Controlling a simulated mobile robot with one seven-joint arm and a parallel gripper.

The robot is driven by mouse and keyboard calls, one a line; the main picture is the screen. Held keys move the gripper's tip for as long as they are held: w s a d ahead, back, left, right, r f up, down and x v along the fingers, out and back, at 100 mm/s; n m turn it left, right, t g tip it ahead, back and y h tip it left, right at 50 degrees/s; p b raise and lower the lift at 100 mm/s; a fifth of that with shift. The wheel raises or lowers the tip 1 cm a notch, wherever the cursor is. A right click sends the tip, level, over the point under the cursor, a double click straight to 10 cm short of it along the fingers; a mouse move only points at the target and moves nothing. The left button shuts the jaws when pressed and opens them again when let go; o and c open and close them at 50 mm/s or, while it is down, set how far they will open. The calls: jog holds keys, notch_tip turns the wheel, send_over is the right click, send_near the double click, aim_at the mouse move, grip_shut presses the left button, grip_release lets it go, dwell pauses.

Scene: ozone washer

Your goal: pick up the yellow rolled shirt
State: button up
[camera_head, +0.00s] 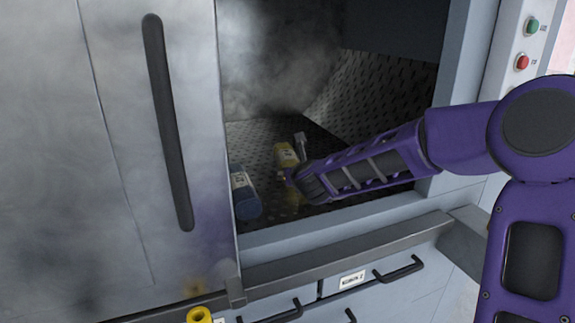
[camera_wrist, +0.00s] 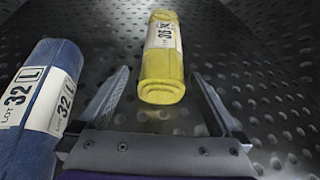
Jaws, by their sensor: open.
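The yellow rolled shirt (camera_head: 285,154) lies on the perforated metal floor inside the washer, with a white label band around it. In the wrist view the yellow rolled shirt (camera_wrist: 163,72) lies ahead of my gripper (camera_wrist: 166,98), lined up between the two fingers, with its near end around the level of the fingertips. My gripper is open and holds nothing. In the head view my gripper (camera_head: 293,158) is inside the washer beside the yellow shirt, and my arm partly hides that area. I cannot tell the exact height of the fingers above the floor.
A blue rolled shirt (camera_wrist: 38,105) with a white label lies to the left of my gripper; it also shows in the head view (camera_head: 243,196). The sliding metal door (camera_head: 120,150) covers the left of the opening. A perforated wall (camera_head: 385,100) rises behind.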

aim_at(284, 155)
jog(key=x, duration=0.6)
jog(key=shift+w, duration=0.3)
jog(key=shift+d, duration=0.1)
